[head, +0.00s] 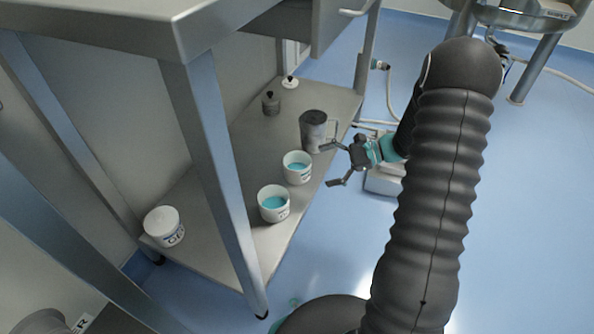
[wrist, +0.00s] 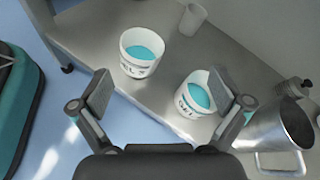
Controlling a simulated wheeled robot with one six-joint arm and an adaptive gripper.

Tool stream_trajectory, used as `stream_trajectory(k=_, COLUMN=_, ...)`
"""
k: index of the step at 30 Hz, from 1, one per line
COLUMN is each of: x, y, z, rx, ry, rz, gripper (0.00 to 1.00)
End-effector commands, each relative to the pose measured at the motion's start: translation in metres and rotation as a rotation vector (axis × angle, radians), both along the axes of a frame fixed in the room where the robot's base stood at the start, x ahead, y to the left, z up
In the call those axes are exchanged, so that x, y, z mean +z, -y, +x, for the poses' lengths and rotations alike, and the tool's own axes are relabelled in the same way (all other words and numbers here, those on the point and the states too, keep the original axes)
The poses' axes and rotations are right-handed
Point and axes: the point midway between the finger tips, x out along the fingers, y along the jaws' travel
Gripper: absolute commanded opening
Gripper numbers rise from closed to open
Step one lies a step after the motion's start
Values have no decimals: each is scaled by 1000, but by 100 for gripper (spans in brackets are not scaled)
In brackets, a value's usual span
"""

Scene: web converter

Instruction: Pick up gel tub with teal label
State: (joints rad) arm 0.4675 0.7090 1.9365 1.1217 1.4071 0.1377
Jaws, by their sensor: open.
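Two open white tubs with teal contents stand upright on the lower steel shelf. The nearer tub (head: 275,215) and the farther tub (head: 297,180) both carry dark lettering; I cannot tell a teal label on either. In the wrist view they show as the left tub (wrist: 137,71) and the right tub (wrist: 187,111). My gripper (head: 332,165) is open and empty just right of the farther tub. In the wrist view my gripper (wrist: 160,92) has its right finger overlapping the right tub.
A metal jug (head: 313,131) stands beyond the farther tub; its handle shows in the wrist view (wrist: 268,135). A small grey bottle (head: 271,103) and a white-based item (head: 290,82) stand farther back. The table leg (head: 205,150) and upper top (head: 120,25) bound the shelf.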

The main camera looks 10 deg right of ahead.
Motion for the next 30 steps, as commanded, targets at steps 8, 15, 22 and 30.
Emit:
stream_trajectory(k=8, x=-88, y=47, z=32, rx=-259, ry=-127, rz=258, gripper=100)
stream_trajectory(k=15, x=-143, y=78, z=40, rx=-425, ry=-179, rz=405, gripper=100)
stream_trajectory(k=22, x=-161, y=82, z=45, rx=-475, ry=-193, rz=451, gripper=100)
stream_trajectory(k=30, x=-161, y=43, z=69, rx=-472, ry=-194, rz=449, gripper=100)
